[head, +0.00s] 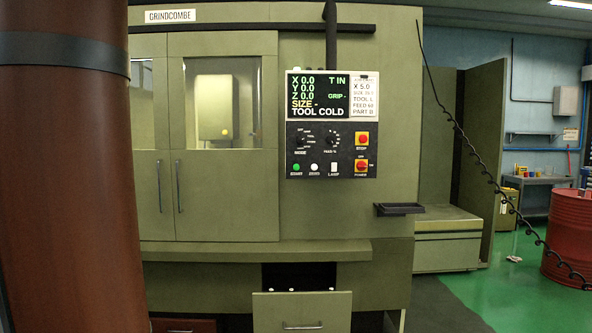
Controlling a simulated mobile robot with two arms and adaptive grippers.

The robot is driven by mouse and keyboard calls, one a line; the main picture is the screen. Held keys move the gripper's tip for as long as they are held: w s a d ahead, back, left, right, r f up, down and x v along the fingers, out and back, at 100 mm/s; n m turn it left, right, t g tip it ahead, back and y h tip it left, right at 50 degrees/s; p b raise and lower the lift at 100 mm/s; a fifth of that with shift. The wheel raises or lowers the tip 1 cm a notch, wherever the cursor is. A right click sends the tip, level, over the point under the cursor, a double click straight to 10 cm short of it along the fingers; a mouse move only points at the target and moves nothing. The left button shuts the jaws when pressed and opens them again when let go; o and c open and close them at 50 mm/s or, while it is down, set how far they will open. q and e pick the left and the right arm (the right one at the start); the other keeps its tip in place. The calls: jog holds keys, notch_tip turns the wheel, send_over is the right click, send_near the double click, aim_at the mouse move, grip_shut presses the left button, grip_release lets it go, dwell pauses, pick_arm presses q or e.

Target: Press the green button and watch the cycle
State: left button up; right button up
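The green button (296,168) is at the lower left of the black control panel (307,139), on the front of the olive grinding machine (224,197). A white button (314,168) and a lamp switch (334,168) sit to its right. The screen (317,95) above reads X 0.0, Y 0.0, Z 0.0, "SIZE -", "TOOL COLD", "T IN" and "GRIP -". A red stop button (362,139) and a red power switch (361,166) are at the panel's right. Neither of my grippers shows in the head view.
A dark red-brown column (70,190) blocks the left side. The machine's double doors (222,195) are shut. An open drawer (302,313) juts out below the panel. A small black tray (399,209) sticks out at right. A red drum (572,235) stands on green floor.

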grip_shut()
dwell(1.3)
